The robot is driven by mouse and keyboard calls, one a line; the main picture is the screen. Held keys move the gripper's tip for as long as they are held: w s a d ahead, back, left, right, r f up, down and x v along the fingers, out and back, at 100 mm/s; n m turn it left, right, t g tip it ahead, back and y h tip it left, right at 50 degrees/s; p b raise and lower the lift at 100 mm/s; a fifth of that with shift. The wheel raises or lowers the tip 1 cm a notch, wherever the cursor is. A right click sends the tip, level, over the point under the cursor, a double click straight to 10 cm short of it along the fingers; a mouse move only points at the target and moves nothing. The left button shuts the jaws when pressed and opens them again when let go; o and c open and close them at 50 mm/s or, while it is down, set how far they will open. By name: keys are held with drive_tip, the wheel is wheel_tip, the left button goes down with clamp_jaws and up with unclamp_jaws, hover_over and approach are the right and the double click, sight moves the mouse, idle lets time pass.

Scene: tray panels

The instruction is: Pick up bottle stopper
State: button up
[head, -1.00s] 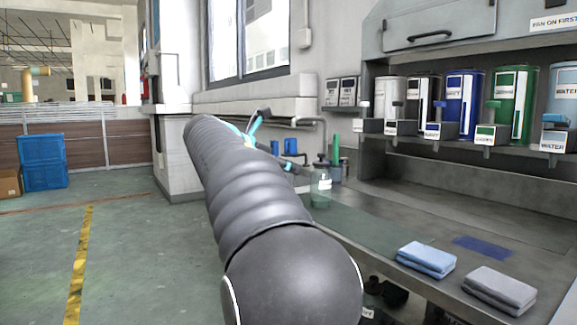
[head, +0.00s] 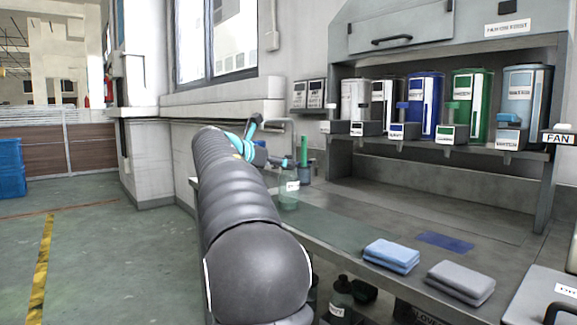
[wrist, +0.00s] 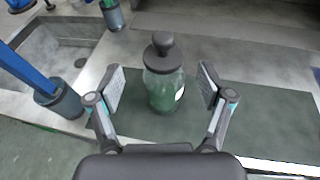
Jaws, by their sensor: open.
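The bottle stopper (wrist: 163,44) is a dark grey cap with a round knob. It sits on top of a clear greenish glass bottle (wrist: 163,92) with a white label, which stands upright on a green mat. In the wrist view my gripper (wrist: 161,80) is open, one finger on each side of the bottle with gaps, touching neither the bottle nor the stopper as far as I can see. In the head view the bottle (head: 289,190) stands near the bench's left end; my arm hides most of my gripper.
A sink (wrist: 50,60) lies to the left in the wrist view, with a blue-handled thing in a dark holder (wrist: 60,101) nearby. On the bench are a blue folded cloth (head: 391,256) and a grey one (head: 460,283). Coloured canisters (head: 425,105) line the shelf above.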

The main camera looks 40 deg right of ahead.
drive_tip(key=x, duration=0.4)
drive_tip(key=shift+s+d+r, duration=0.15)
drive_tip(key=shift+d, duration=0.35)
drive_tip(key=c, duration=1)
drive_tip(key=shift+r, duration=0.1)
